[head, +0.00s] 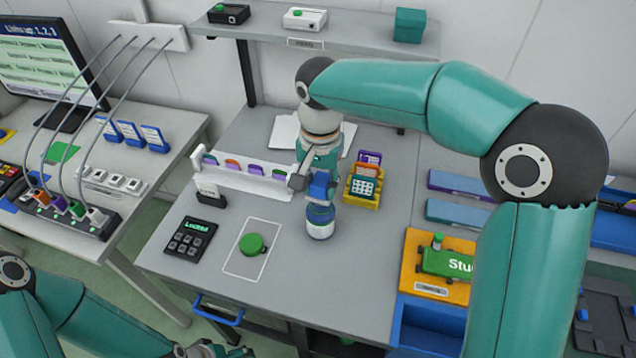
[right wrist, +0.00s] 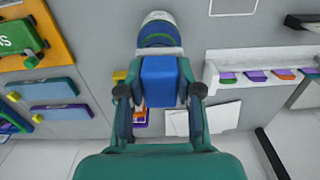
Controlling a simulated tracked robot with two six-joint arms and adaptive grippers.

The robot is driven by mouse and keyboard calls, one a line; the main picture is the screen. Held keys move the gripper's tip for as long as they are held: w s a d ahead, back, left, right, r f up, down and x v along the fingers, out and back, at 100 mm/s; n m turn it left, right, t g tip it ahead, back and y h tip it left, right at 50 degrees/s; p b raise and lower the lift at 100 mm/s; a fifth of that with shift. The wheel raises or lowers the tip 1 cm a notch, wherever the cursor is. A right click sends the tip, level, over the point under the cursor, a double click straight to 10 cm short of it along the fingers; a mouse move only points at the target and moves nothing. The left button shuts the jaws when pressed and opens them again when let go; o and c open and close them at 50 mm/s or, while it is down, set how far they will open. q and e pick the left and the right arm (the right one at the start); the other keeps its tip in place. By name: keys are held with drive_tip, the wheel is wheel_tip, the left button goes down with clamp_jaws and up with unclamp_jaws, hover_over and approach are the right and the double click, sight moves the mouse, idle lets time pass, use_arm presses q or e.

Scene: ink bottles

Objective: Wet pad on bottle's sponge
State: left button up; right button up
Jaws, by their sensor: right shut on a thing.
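My right gripper (head: 318,180) reaches down over the table and is shut on a blue block (right wrist: 160,80), gripped between its two fingers. The block also shows in the head view (head: 321,186). The ink bottle (head: 320,229), blue with a white label, stands upright directly below the block. It also shows beyond the block in the right wrist view (right wrist: 158,30). The block's underside, its pad and the bottle's sponge are hidden, so I cannot tell whether they touch. My left gripper (head: 208,350) is partly in view at the bottom edge, far from the bottle; its fingers are unclear.
A white rack (head: 243,178) with several coloured pieces stands left of the bottle, a yellow card holder (head: 365,186) right. A green round object (head: 253,244) sits in an outlined rectangle near a dark keypad (head: 190,238). The table front right of the rectangle is clear.

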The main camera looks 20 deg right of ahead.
sight(320, 182)
drive_tip(key=shift+f+b, duration=0.3)
drive_tip(key=shift+f, duration=0.25)
idle(1.2)
wheel_tip(320, 182, up, 7)
drive_tip(key=p, duration=0.6)
drive_tip(key=shift+r, duration=0.1)
idle(0.7)
